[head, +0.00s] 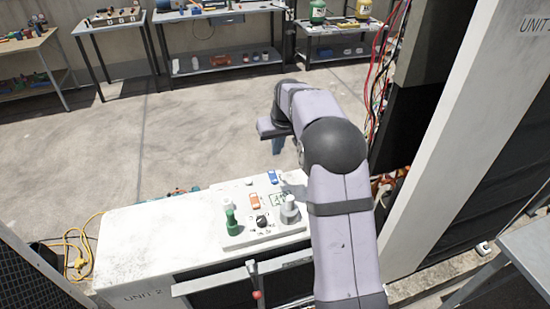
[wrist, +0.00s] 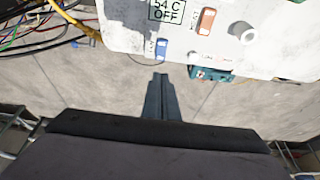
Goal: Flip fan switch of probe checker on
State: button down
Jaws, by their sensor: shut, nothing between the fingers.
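The probe checker (head: 243,238) is a pale panel on top of the white cabinet. It carries a blue switch (head: 272,177), an orange switch (head: 255,201), a small display (head: 280,198) and a black knob (head: 262,221). In the wrist view the display (wrist: 167,10) reads "54 C OFF", with the blue switch (wrist: 161,48) and orange switch (wrist: 207,20) near it. Labels beside the switches are too small to read. My gripper (wrist: 160,78) is shut and empty, its tips just short of the blue switch in the picture, apparently not touching. In the head view its fingers (head: 277,146) are partly hidden.
A green post (head: 231,220) and a grey post (head: 290,210) stand on the panel. A red-tipped lever (head: 257,295) is at the cabinet's front. Cables (head: 380,70) hang at the right beside a tall unit (head: 460,120). Workbenches stand at the back; the floor between is clear.

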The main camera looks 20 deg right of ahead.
aim_at(271, 172)
jog(key=shift+w+r+b, duration=0.1)
jog(key=shift+w+b, duration=0.3)
jog(key=shift+b, duration=0.25)
jog(key=p+x, duration=0.1)
jog(key=x, duration=0.3)
jog(key=p+x, duration=0.2)
jog(key=x, duration=0.3)
jog(key=p+x, duration=0.1)
jog(key=x, duration=0.3)
jog(key=shift+s+f+p, duration=0.3)
jog(key=shift+f+p, duration=0.05)
jog(key=shift+p, duration=0.05)
jog(key=shift+f, duration=0.25)
